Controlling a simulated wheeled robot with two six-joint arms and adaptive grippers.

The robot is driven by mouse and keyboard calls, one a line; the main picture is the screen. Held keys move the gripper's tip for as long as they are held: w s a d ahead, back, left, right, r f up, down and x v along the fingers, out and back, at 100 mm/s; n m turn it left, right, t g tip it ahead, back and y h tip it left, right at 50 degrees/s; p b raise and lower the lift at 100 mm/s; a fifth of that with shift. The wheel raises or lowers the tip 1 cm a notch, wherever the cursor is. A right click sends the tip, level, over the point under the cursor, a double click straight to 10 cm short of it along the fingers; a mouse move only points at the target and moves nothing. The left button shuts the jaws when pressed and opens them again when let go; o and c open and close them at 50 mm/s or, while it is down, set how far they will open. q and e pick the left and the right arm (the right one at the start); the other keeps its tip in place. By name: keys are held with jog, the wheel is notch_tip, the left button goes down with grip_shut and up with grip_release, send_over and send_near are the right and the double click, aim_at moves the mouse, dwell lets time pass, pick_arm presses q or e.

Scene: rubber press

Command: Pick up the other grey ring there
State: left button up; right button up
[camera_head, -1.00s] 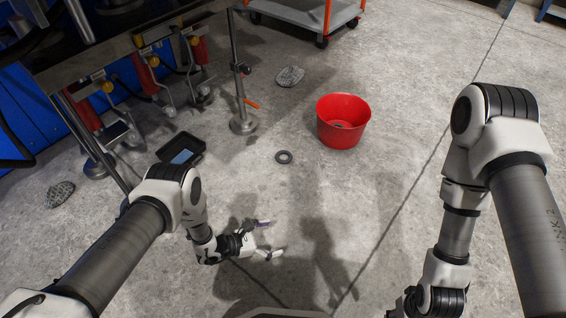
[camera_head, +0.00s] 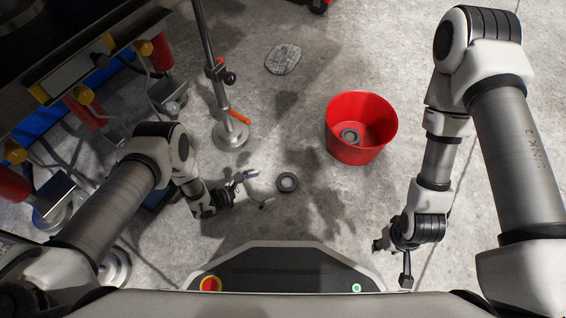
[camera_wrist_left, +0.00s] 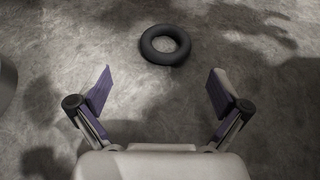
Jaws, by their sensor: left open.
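A grey ring (camera_head: 287,182) lies flat on the concrete floor in the head view, left of and nearer than the red bucket. It also shows in the left wrist view (camera_wrist_left: 165,45), ahead of and between the fingers. My left gripper (camera_head: 258,190) is open and empty, just left of the ring and not touching it. Its two spread fingers show in the left wrist view (camera_wrist_left: 158,92). Another grey ring (camera_head: 350,136) sits inside the red bucket (camera_head: 362,152). My right gripper (camera_head: 392,262) hangs at the lower right, and its jaws are too unclear to read.
A metal stand with a round foot (camera_head: 230,134) stands left of the bucket. A flat grey stone-like piece (camera_head: 283,60) lies farther back. Machinery with red cylinders (camera_head: 84,110) fills the left side. The floor around the ring is clear.

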aim_at(282, 185)
pick_arm(q)
jog(key=b+x, duration=0.1)
jog(key=x, duration=0.1)
jog(key=b+x, duration=0.3)
jog(key=x, duration=0.1)
jog(key=shift+s+d+f+b, duration=0.2)
jog(key=shift+s+d+b, duration=0.05)
jog(key=shift+d+b, duration=0.1)
jog(key=shift+w+d+r, duration=0.1)
jog(key=shift+d, duration=0.1)
jog(key=shift+r, duration=0.15)
jog(key=shift+c, duration=0.4)
jog(key=c, duration=0.9)
